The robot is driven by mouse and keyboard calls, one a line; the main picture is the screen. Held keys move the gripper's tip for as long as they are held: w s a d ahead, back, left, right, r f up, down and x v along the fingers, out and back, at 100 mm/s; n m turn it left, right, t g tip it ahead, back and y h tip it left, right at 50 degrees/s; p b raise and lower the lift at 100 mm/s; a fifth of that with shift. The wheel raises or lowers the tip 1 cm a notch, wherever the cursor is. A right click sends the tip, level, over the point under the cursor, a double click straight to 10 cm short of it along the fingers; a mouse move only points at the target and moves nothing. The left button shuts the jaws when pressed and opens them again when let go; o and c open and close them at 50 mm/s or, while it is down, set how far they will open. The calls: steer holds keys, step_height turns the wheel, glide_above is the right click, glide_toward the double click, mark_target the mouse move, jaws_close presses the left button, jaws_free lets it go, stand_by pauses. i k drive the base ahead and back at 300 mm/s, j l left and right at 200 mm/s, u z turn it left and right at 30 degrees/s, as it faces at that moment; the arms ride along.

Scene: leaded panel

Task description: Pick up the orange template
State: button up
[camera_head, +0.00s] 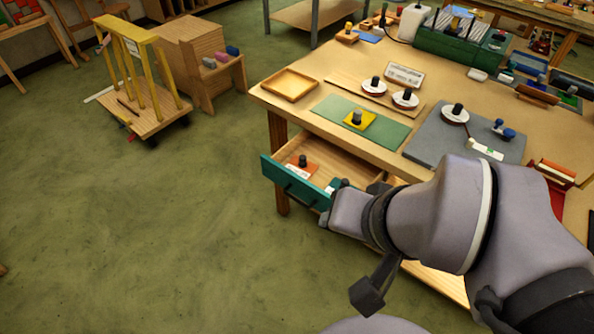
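The orange template (303,163) lies in the open drawer under the workbench. It is a flat orange piece with a dark knob on top, and a white label lies at its front edge. The drawer (310,195) has a teal front and is pulled out toward the floor side. My gripper (338,187) appears as dark parts at the end of my arm, by the right end of the drawer front, to the right of the template and apart from it. My own wrist largely hides its fingers, so I cannot tell whether they are open or shut.
A yellow template (359,119) with a knob lies on a green mat (385,132) on the workbench (320,122). An empty wooden tray (289,85) sits at the bench's left corner. A grey mat (425,150) lies further right. A wooden cart (145,115) stands left; floor between is clear.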

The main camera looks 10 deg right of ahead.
mark_target(299, 165)
steer(key=k+l, duration=0.2)
steer(key=l+z, duration=0.1)
steer(key=z, duration=2.05)
steer(key=u, duration=2.45)
steer(key=i+j+z, duration=0.55)
steer(key=z, duration=0.15)
steer(key=i+j+z, duration=0.35)
steer(key=j+z, duration=0.35)
steer(key=i+j+z, duration=0.15)
steer(key=j+z, duration=0.2)
steer(key=j, duration=0.25)
